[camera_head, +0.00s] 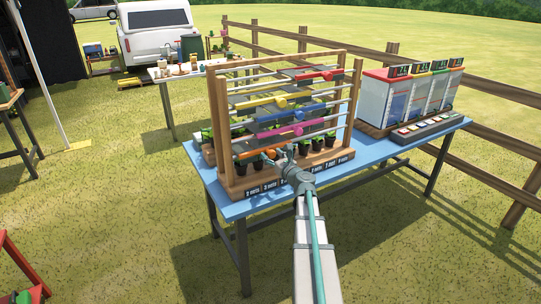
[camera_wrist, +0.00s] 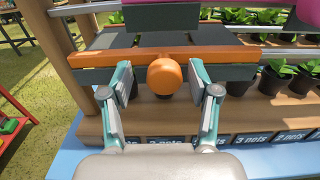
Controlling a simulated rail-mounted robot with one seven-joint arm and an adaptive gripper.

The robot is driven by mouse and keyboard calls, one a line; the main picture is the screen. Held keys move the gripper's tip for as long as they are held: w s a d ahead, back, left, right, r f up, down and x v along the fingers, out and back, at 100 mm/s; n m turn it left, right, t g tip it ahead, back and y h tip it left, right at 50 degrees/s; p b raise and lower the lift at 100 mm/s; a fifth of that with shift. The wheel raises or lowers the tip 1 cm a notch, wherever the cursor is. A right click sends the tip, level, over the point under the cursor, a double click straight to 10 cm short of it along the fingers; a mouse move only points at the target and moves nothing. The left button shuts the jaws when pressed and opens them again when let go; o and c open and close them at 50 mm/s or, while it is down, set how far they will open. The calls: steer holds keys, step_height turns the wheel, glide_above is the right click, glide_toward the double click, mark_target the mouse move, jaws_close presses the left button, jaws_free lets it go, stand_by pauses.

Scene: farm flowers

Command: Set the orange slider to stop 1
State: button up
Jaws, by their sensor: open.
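The orange slider (camera_wrist: 240,54) is the lowest one in the wooden rack. It has an orange bar with dark plates and a round orange knob (camera_wrist: 164,76). My gripper (camera_wrist: 162,82) is open, with one finger on each side of the knob and gaps visible to both. In the head view the slider (camera_head: 254,157) shows at the lower left of the rack, partly hidden by my gripper (camera_head: 285,156). The left wooden post stands a short way left of it in the wrist view. I cannot make out which stop it is at.
Red, yellow (camera_head: 268,101), blue (camera_head: 290,116) and pink (camera_head: 294,131) sliders sit on rails above. Potted plants (camera_wrist: 280,72) stand behind. Labels run along the wooden base (camera_wrist: 90,130). A machine with screens (camera_head: 412,98) is at the right of the blue table (camera_head: 232,209).

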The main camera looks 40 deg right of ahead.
steer(key=s+a, duration=0.1)
steer(key=s, duration=0.9)
steer(key=shift+s, duration=0.4)
steer(key=shift+a, duration=0.1)
steer(key=s+a+f+n+g+y, duration=0.2)
steer(key=s+a+f+n+g, duration=0.25)
steer(key=a+f+n, duration=0.5)
steer(key=s+a+f+n+g+y, duration=0.2)
steer(key=s+a+f+n+g, duration=0.35)
steer(key=f, duration=0.75)
steer(key=s+a+f+n+g+y, duration=0.2)
steer(key=a+f+n+g, duration=0.2)
steer(key=a+f+n, duration=0.7)
steer(key=s+a+f+n+g+h, duration=0.1)
steer(key=s+a+f+n+g, duration=0.2)
steer(key=s+f, duration=0.3)
steer(key=s+a+f+n+g+h, duration=0.1)
steer(key=s+a+f+n+g, duration=0.3)
steer(key=s, duration=1)
steer(key=s+a+f+n+g+h, duration=0.2)
steer(key=s+a+f, duration=0.4)
steer(key=s, duration=0.5)
steer(key=shift+a+f+n+g, duration=0.35)
steer(key=shift+f+n+g, duration=0.5)
steer(key=shift+n, duration=0.25)
